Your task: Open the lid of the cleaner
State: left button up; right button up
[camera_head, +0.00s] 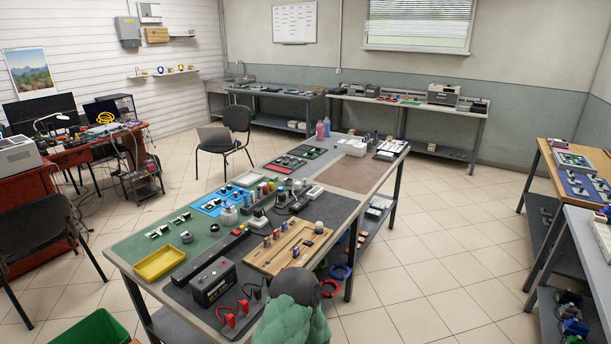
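I cannot clearly pick out the cleaner or its lid. A pale grey box-shaped device (443,94) stands on the bench along the back wall, far from me. It may be the cleaner, but it is too small to tell, and I cannot see whether it has a lid. Neither of my grippers is in view.
A long workbench (335,209) crosses the middle, holding a yellow tray (159,263), a black battery-like box (213,282) and small parts. A green, dark-topped shape (290,315) stands at its near end. A black chair (237,120) stands behind. Tiled floor at right is clear.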

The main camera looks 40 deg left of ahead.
aim_at(227, 204)
jog(key=i+u, duration=0.2)
jog(key=i, duration=0.75)
jog(key=i+u, duration=0.2)
jog(key=i, duration=0.8)
jog(key=i+u, duration=0.25)
jog(key=u, duration=0.2)
jog(key=i+l+u, duration=0.15)
jog(key=i+u, duration=0.15)
jog(key=u, duration=0.15)
jog(key=i+l+u, duration=0.2)
jog(key=u, duration=0.25)
